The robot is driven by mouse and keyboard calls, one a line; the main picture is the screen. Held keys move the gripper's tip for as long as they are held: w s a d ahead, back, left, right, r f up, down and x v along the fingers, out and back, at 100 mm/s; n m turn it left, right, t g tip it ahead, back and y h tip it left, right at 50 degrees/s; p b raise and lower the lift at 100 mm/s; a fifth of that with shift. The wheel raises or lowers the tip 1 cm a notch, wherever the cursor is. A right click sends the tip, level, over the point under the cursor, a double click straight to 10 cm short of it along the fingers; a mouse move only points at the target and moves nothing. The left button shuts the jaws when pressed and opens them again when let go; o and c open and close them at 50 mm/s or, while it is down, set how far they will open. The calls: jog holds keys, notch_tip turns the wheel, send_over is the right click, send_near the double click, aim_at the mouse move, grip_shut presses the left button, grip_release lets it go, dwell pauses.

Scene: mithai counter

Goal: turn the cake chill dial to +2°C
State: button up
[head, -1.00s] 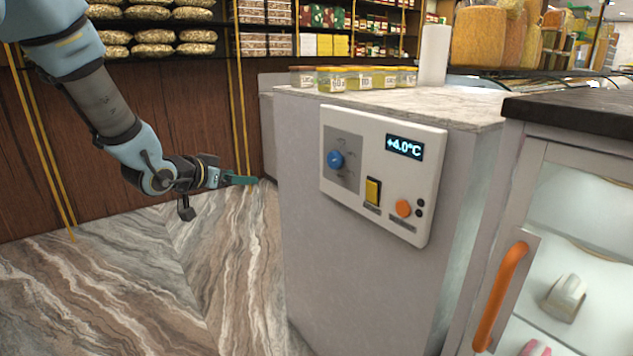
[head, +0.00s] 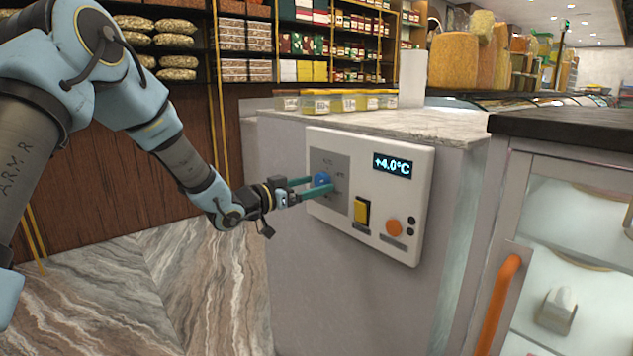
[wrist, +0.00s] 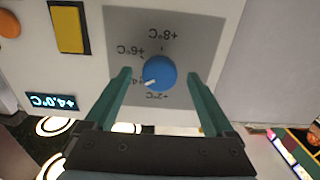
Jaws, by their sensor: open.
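The blue cake chill dial (head: 322,179) sits on a grey plate on the white control panel (head: 405,228). In the wrist view the dial (wrist: 163,70) has a white pointer mark aimed at the +4 label. The +2°C label (wrist: 151,96) is beside it, and +6°C and +8°C marks show on the other side. The display (head: 392,166) reads +4.0°C. My gripper (head: 316,186) is open, with its green fingers on either side of the dial. In the wrist view the fingers (wrist: 159,76) show gaps to the dial on both sides.
A yellow rocker switch (head: 361,212) and an orange button (head: 394,228) are on the same panel, right of the dial. Several yellow-lidded jars (head: 348,101) stand on the counter top. An orange-handled glass case (head: 505,290) is at the right.

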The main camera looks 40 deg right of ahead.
jog(key=shift+d, duration=0.75)
jog(key=shift+c, duration=0.4)
jog(key=c, duration=1.3)
jog(key=shift+n+p, duration=0.3)
jog(key=n+p, duration=0.3)
jog(key=n, duration=0.2)
jog(key=shift+s+r+n, duration=0.1)
jog(key=shift+n, duration=0.2)
jog(key=n+p, duration=0.2)
jog(key=n, duration=0.3)
jog(key=shift+n+p, duration=0.3)
jog(key=shift+p, duration=0.05)
jog(key=o, duration=1.4)
